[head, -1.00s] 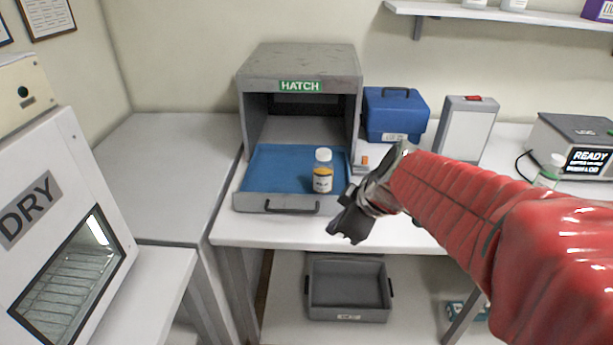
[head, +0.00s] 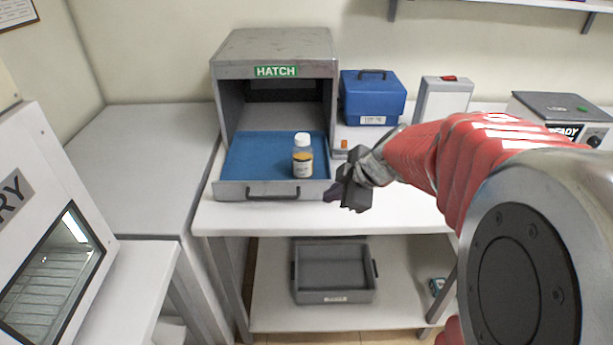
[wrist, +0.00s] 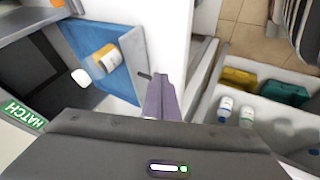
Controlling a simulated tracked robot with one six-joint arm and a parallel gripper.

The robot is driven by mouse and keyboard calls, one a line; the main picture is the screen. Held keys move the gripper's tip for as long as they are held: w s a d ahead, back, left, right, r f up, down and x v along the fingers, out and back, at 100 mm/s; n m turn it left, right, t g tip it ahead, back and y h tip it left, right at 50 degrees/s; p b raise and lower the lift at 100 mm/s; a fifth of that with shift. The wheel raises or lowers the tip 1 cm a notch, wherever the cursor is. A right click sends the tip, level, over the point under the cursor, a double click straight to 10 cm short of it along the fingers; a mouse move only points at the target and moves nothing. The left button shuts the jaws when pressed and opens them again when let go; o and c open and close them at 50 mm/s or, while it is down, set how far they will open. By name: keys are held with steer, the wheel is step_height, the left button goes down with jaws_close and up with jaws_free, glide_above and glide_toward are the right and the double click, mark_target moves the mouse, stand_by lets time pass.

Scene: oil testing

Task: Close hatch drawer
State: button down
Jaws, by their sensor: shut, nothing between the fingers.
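The grey hatch (head: 275,48) stands on the white table with its front open. Its drawer is pulled out; the drawer front (head: 230,189) has a dark handle (head: 273,195). On the blue drawer floor (head: 250,150) stands an upright bottle (head: 302,162) with a white cap and amber contents. The wrist view also shows the blue drawer floor (wrist: 125,75), the bottle (wrist: 104,57) and the HATCH sign (wrist: 20,115). My gripper (head: 334,194) is shut and empty beside the drawer's front right corner; contact cannot be told. Its fingers also show in the wrist view (wrist: 162,95).
A blue case (head: 372,97) and a grey-white device (head: 443,97) stand right of the hatch. A grey bin (head: 335,275) sits on the lower shelf. A white DRY cabinet (head: 60,240) stands at left. The tabletop before the drawer is narrow and clear.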

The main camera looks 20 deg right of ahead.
glide_toward(306, 199)
steer(key=f, duration=0.1)
steer(key=s+a+f, duration=0.1)
steer(key=a+f, duration=0.1)
steer(key=shift+s+f, duration=0.25)
steer(key=shift+s, duration=0.05)
steer(key=w, duration=0.2)
steer(key=shift+w+d+f, duration=0.1)
steer(key=shift+w+d, duration=0.5)
steer(key=shift+w, duration=0.4)
